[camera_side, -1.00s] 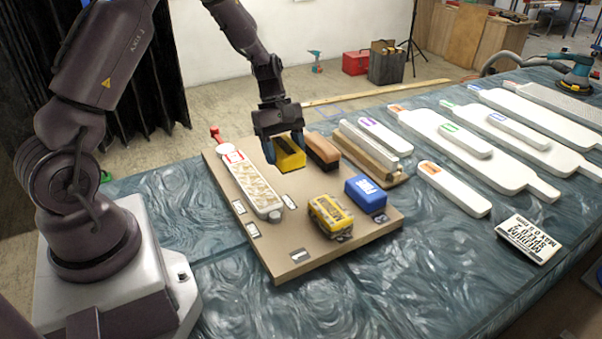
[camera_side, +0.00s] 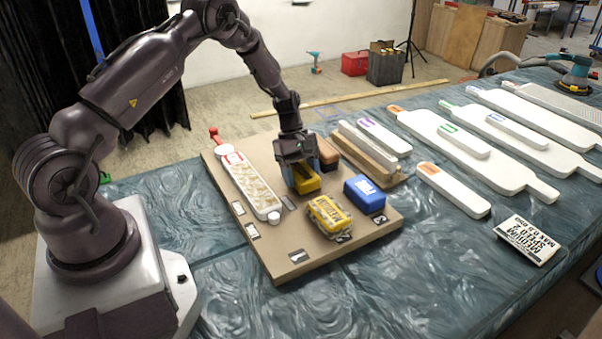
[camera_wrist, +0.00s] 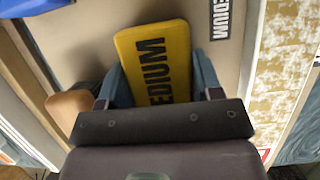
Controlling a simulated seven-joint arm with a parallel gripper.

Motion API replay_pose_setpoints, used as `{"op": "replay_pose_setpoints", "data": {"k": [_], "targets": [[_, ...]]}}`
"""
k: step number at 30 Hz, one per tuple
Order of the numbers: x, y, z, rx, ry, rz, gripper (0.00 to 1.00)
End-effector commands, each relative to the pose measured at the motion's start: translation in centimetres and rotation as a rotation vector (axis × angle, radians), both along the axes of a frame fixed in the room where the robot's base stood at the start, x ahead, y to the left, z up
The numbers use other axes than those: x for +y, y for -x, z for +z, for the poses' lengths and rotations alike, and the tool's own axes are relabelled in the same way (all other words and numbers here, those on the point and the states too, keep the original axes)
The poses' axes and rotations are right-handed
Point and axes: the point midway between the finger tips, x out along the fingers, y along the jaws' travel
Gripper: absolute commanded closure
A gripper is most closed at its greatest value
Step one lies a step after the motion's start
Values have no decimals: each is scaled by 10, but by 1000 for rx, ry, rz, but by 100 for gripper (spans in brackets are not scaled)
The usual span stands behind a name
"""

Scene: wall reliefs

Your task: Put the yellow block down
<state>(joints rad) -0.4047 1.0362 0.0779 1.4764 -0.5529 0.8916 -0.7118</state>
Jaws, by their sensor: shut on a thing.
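The yellow block (camera_side: 306,184) is in my gripper (camera_side: 302,182), low over the brown board (camera_side: 285,262) or on it; I cannot tell whether it touches. In the wrist view the yellow block (camera_wrist: 155,60) lies between the two blue fingers of my gripper (camera_wrist: 160,85), with black letters "EDIUM" showing on its top. The gripper is shut on it. A "MEDIUM" label (camera_wrist: 220,18) lies on the board close to the block in the wrist view.
A brown block (camera_side: 328,154) stands just behind the gripper. A yellow-and-clear block (camera_side: 329,217) and a blue block (camera_side: 365,194) stand in front and to the right. A long white sanding piece (camera_side: 248,185) lies to the left. Several white paddles lie farther right.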

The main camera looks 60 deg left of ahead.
Motion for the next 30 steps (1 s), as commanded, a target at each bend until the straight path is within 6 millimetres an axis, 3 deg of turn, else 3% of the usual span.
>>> {"op": "replay_pose_setpoints", "data": {"k": [11,12,14,20,21,22,30], "targets": [[0,0,-13,0,-2,1,60],[0,0,-13,0,-2,1,38],[0,0,-13,0,-2,-1,25],[-1,0,-10,-2,-2,-3,22],[-1,-1,-6,-3,-2,-4,21],[-1,-1,-3,-3,-2,-4,15],[21,-1,50,-4,-3,1,15]]}}
